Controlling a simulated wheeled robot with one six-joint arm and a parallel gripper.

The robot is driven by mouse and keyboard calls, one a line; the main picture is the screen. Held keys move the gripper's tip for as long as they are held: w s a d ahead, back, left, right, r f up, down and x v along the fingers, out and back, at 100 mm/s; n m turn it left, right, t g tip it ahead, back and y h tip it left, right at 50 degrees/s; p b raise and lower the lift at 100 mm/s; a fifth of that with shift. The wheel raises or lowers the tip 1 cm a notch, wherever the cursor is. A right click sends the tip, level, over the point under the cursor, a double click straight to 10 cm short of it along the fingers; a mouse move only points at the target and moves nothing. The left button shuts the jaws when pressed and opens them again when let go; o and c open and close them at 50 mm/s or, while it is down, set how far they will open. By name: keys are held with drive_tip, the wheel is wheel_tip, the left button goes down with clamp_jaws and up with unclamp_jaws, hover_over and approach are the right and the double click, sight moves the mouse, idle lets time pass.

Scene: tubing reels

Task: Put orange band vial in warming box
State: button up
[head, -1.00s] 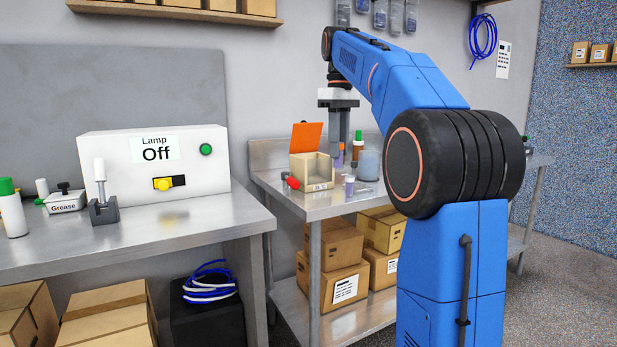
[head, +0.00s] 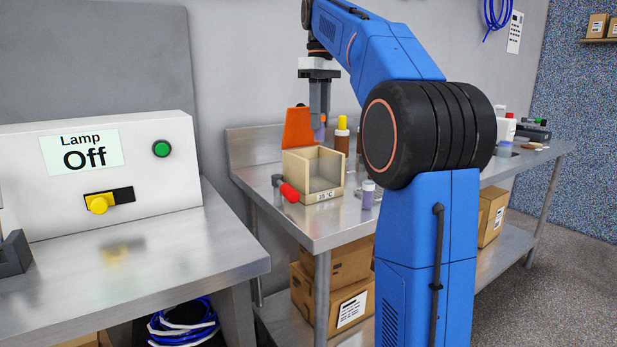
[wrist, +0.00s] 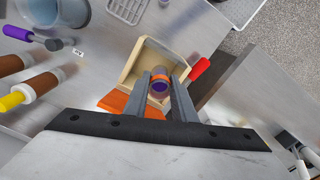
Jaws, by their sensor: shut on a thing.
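My gripper (head: 319,118) is shut on the orange band vial (head: 319,133), which has purple contents. In the wrist view the vial (wrist: 159,88) hangs between the fingertips, its orange band near the tips. The warming box (head: 317,188) is a cream open-topped box marked 35 °C on the metal bench. Its orange lid (head: 299,128) stands raised at the back, and a red handle (head: 289,192) sticks out at its front left. In the head view the vial is above and behind the box's opening, beside the lid. In the wrist view it overlaps the box opening (wrist: 133,68); its height above it is unclear.
A second purple vial with a white cap (head: 368,194) stands right of the box. A yellow-capped brown bottle (head: 342,135) stands behind it. The lamp unit (head: 100,175), reading Off, sits on the left bench. Bench space in front of the box is clear.

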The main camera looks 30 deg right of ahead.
drive_tip(key=shift+w+f, duration=0.15)
drive_tip(key=shift+f, duration=4.8)
drive_tip(key=shift+f, duration=0.6)
drive_tip(key=o, duration=0.7)
drive_tip(key=shift+o, duration=0.2)
drive_tip(key=shift+r, duration=0.1)
wheel_tip(320, 180, up, 13)
